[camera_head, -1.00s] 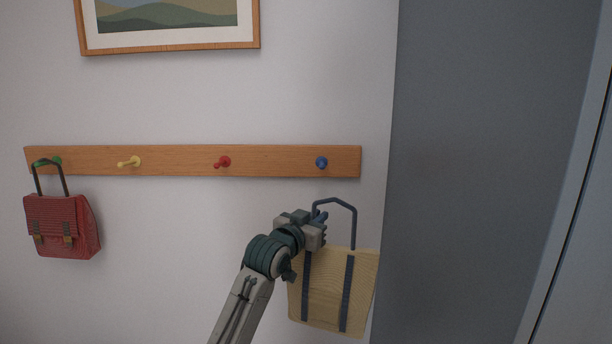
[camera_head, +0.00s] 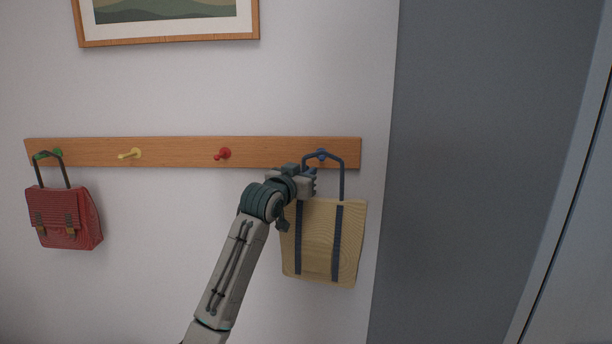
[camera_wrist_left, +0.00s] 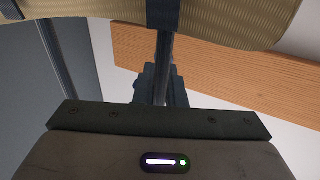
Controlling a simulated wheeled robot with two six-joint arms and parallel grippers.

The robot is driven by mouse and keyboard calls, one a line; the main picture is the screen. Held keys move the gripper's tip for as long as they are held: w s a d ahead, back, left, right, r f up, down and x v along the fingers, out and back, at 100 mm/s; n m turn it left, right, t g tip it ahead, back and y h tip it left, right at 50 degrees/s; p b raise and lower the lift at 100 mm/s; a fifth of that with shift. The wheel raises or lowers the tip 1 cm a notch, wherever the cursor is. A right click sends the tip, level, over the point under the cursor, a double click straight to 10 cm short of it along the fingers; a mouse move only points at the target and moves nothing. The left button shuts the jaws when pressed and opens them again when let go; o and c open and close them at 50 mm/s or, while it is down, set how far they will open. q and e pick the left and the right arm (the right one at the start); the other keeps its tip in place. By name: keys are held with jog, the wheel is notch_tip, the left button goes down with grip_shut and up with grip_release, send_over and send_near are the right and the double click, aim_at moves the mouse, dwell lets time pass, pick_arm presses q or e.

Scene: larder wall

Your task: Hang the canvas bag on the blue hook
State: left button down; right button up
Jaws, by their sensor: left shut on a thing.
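The tan canvas bag (camera_head: 318,245) with dark blue straps hangs upright below the right end of the rail in the head view. Its dark blue handle loop (camera_head: 342,178) rises in front of the rail, its top at the height of the blue hook (camera_head: 321,154). I cannot tell whether the loop is around the hook or in front of it. My left gripper (camera_head: 311,182) is shut on the left side of the handle. In the left wrist view the bag (camera_wrist_left: 220,18) is at the top and the handle (camera_wrist_left: 163,60) runs between the fingers. My right gripper is not in view.
The wooden rail (camera_head: 185,153) also carries a red hook (camera_head: 223,154), a yellow hook (camera_head: 131,154) and a green hook (camera_head: 42,155). A red satchel (camera_head: 65,219) hangs on the green one. A framed picture (camera_head: 170,40) is above. A grey panel (camera_head: 480,150) stands at right.

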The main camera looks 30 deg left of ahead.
aim_at(312, 165)
pick_arm(q)
jog(key=shift+w+a+f, duration=0.1)
jog(key=shift+w+a, duration=0.35)
jog(key=shift+w, duration=0.45)
jog(key=shift+w+a, duration=0.4)
jog(key=shift+w, duration=0.45)
jog(key=shift+w+a+f, duration=0.1)
jog(key=shift+w+a, duration=0.35)
jog(key=shift+w, duration=0.45)
jog(key=shift+w+a, duration=0.15)
jog(key=shift+w, duration=0.15)
jog(key=shift+f, duration=0.15)
jog(key=shift+f+b, duration=0.3)
